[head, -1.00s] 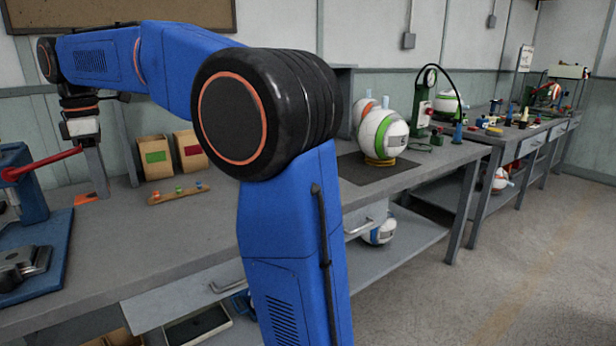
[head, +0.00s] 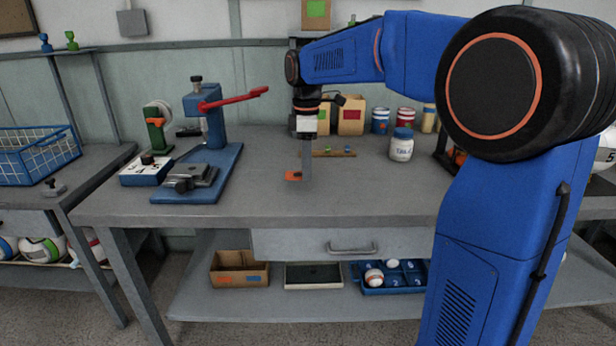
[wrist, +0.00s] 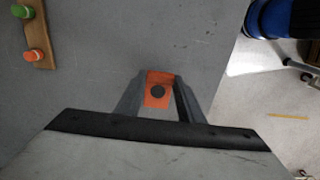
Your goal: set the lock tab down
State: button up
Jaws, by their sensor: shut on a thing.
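The lock tab is a small flat orange piece (head: 293,176) with a dark round spot, seen between my fingertips in the wrist view (wrist: 159,78). My gripper (head: 304,176) points down over the grey bench top and is shut on the tab. The tab is at or just above the bench surface; I cannot tell whether it touches. Part of it is hidden by the fingers.
A blue press with a red lever (head: 212,125) stands left on the bench (head: 250,200). A wooden strip with coloured pegs (head: 333,153) lies behind my gripper. Cardboard boxes (head: 350,115) and a white jar (head: 401,146) stand farther back. Bench around the tab is clear.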

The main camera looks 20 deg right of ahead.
jog(key=shift+f, duration=1.7)
jog(key=shift+f, duration=0.15)
jog(key=o, duration=1)
notch_tip(320, 180, up, 12)
jog(key=s+d+f+m+t, duration=0.1)
jog(key=s+f+m, duration=0.25)
jog(key=s, duration=0.55)
jog(key=s+d+f+m+t, duration=0.15)
jog(key=s+m, duration=0.25)
jog(key=s, duration=0.5)
jog(key=s+f+m, duration=0.2)
jog(key=s+f, duration=0.2)
jog(key=s+d+f+m+t, duration=0.1)
jog(key=s+f+m, duration=0.1)
jog(key=s+f, duration=0.3)
jog(key=s+d+f+m+t, duration=0.1)
jog(key=s+f+m, duration=0.2)
jog(key=s+f, duration=0.2)
jog(key=shift+s+f, duration=0.25)
